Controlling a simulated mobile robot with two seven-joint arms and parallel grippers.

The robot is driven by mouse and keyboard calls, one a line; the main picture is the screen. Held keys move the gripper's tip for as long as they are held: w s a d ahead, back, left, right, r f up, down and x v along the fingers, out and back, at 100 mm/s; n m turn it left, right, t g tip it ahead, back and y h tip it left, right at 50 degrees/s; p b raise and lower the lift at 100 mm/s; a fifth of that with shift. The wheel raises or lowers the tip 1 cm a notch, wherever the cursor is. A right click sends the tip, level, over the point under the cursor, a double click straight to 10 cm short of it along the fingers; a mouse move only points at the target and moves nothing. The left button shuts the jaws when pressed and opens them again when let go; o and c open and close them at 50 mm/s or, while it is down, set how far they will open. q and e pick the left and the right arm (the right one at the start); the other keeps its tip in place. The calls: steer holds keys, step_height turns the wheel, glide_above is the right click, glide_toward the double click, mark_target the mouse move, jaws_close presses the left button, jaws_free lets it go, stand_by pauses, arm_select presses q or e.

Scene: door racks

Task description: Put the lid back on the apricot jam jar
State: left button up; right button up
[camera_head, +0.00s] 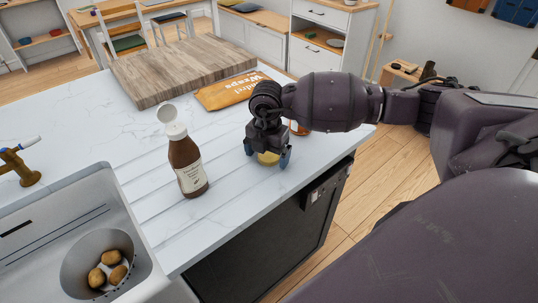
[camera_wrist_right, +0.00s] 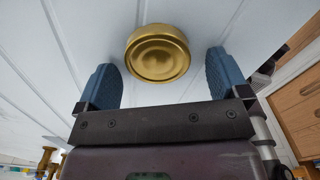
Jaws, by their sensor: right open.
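A round gold lid (camera_wrist_right: 158,53) lies on the white grooved counter, just ahead of and between the fingers of my right gripper (camera_wrist_right: 162,68). There is a gap on both sides of it. In the head view the right gripper (camera_head: 266,153) points down over the lid (camera_head: 268,158), which shows between its blue fingertips. The gripper is open and holds nothing. A jar with orange contents (camera_head: 299,128) stands behind the right wrist and is mostly hidden; it may be the apricot jam jar, but I cannot read its label. My left gripper is out of view.
A brown bottle (camera_head: 187,162) with its white cap flipped open stands left of the gripper. An orange packet (camera_head: 229,92) and a wooden board (camera_head: 183,67) lie behind. The sink (camera_head: 88,218) with potatoes (camera_head: 110,257) is at left. The counter's edge is close at right.

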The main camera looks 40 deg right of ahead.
mark_target(267, 157)
steer(key=shift+c, duration=0.3)
steer(key=c, duration=0.9)
steer(key=shift+r, duration=0.1)
step_height(267, 157, up, 20)
steer(key=shift+p, duration=0.4)
